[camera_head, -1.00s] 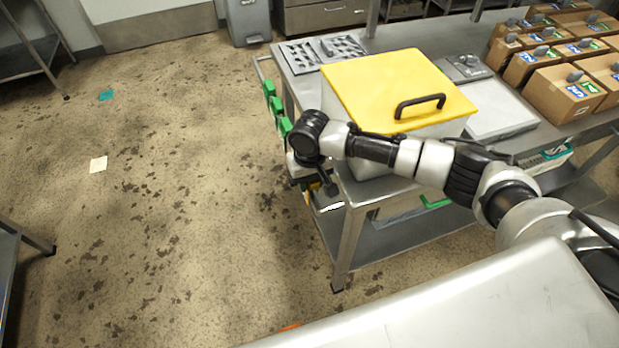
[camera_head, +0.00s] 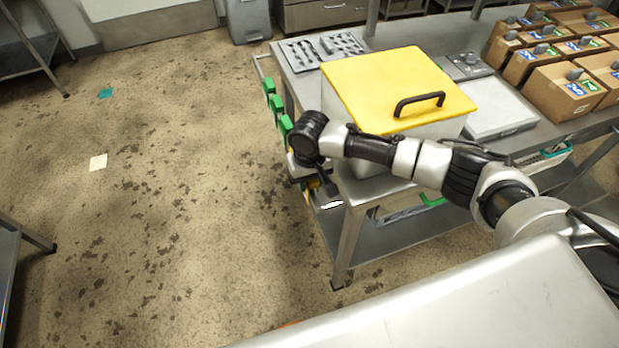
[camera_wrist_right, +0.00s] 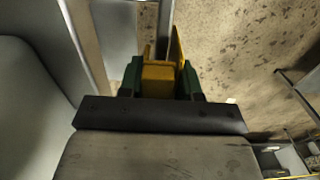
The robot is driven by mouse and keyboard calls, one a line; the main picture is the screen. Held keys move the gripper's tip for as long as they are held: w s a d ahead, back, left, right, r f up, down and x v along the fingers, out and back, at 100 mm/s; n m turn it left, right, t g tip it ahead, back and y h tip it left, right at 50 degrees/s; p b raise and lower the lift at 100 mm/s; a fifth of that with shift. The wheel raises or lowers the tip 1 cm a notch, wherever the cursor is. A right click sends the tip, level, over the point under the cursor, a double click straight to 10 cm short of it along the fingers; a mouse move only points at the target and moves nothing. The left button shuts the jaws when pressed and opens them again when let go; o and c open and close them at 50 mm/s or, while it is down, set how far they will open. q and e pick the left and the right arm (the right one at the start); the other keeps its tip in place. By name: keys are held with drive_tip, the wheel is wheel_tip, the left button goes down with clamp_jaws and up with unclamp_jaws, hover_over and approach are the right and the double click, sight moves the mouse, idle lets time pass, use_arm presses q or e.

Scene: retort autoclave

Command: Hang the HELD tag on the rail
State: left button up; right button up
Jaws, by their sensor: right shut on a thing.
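The yellow tag (camera_wrist_right: 160,76) is between the fingers of my right gripper (camera_wrist_right: 160,85) in the right wrist view. The gripper is shut on its thick yellow part, and a thin yellow plate stands up beside it. No writing on it can be read. In the head view, the rail (camera_head: 258,73) runs along the left end of the steel table, with several green tags (camera_head: 276,103) on it. My right wrist is at the near end of that row. The gripper and tag are mostly hidden there below the wrist. My left gripper is not in view.
A bin with a yellow lid (camera_head: 392,82) stands on the steel table (camera_head: 385,190), close behind my right arm. Cardboard boxes (camera_head: 560,88) and a grey tray (camera_head: 497,110) are further right. The floor left of the table is mostly clear.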

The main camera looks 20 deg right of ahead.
drive_tip(key=shift+f+b, duration=0.3)
drive_tip(key=shift+f, duration=0.9)
drive_tip(key=o, duration=1)
wheel_tip(320, 180, up, 11)
drive_tip(key=shift+f+b, duration=0.1)
drive_tip(key=shift+b, duration=0.2)
